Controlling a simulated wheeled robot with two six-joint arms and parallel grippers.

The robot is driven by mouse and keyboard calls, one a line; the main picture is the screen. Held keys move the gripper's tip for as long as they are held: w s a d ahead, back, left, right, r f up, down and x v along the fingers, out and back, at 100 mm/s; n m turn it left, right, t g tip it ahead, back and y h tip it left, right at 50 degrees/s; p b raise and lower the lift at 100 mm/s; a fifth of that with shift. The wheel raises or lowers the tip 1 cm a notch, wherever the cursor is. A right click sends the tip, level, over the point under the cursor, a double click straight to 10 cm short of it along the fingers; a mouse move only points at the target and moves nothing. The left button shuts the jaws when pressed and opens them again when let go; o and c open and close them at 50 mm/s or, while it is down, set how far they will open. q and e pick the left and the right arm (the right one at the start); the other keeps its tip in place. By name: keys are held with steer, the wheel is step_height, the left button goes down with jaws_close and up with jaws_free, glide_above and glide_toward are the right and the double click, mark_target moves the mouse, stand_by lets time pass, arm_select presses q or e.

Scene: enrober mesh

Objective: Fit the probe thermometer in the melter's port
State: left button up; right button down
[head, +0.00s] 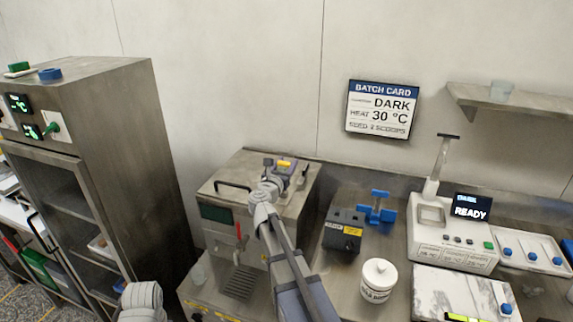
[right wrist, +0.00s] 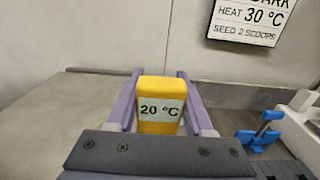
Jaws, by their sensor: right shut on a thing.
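The probe thermometer has a yellow head with a "20 °C" display, seen between my fingers in the right wrist view (right wrist: 160,88). My right gripper (head: 285,170) is shut on it, above the right part of the melter's top. The melter (head: 216,238) is a steel box with a dark front panel, a lid handle and a red tap lever. The probe's stem and the melter's port are hidden, so I cannot tell whether the stem is in it.
A tall steel cabinet (head: 125,120) stands left of the melter. To the right are a dark box (head: 343,232), a blue tool (head: 376,208), a white jar (head: 378,278) and a white "READY" device (head: 450,243). A batch card (head: 382,109) hangs on the wall.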

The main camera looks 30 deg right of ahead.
steer(key=shift+f+b, duration=1.7)
steer(key=shift+f, duration=0.05)
steer(key=shift+c, duration=1)
jaws_free()
steer(key=shift+s+a, duration=0.1)
steer(key=v, duration=0.7)
steer(key=shift+s+a, duration=0.15)
steer(key=shift+s, duration=0.05)
